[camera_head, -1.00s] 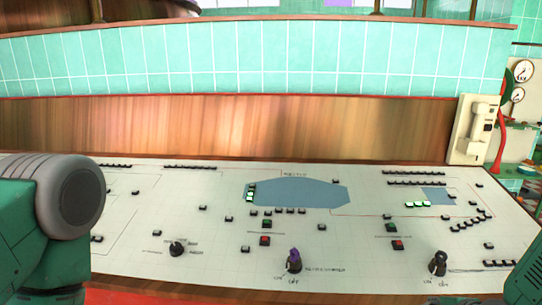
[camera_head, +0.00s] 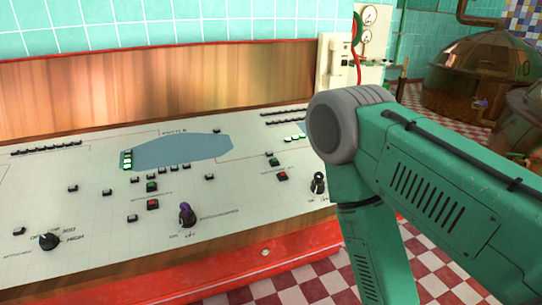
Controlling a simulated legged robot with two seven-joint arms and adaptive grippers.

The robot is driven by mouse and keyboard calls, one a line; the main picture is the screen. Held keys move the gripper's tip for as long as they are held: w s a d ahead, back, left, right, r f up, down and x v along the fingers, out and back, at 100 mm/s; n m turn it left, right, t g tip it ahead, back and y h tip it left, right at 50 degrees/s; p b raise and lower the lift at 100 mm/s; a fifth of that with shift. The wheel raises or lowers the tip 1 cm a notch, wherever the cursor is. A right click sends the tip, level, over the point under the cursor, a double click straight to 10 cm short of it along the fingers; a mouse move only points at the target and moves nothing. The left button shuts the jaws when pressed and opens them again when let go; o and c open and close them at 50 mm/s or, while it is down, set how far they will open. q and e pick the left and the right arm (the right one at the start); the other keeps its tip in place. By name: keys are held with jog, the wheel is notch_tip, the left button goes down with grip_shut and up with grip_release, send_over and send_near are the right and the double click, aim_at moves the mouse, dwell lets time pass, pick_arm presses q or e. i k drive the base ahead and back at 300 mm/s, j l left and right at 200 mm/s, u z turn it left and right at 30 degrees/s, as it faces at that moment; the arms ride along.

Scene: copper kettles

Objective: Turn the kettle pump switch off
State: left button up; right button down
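The white control panel (camera_head: 90,220) holds several switches. A purple-handled switch (camera_head: 186,214) stands near its front edge, with small markings below it and a label at its right that I cannot read surely. A black-and-grey switch (camera_head: 318,183) stands farther right, close to my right arm. A black rotary knob (camera_head: 50,241) at the left has a scale that includes HIGH. I cannot tell from the lettering which one is the kettle pump switch. My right arm's elbow and links fill the right side. Neither gripper is in view.
A blue kettle outline (camera_head: 180,151) and several small buttons mark the panel. A red rail (camera_head: 270,252) runs along its front edge. A telephone (camera_head: 337,62) hangs at the back. Copper kettles (camera_head: 470,70) stand at the right on a checkered floor (camera_head: 425,275).

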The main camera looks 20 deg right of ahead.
aim_at(316, 187)
jog(key=l+z, duration=0.1)
jog(key=z, duration=0.95)
jog(key=j+z, duration=0.15)
jog(key=i+j, duration=0.05)
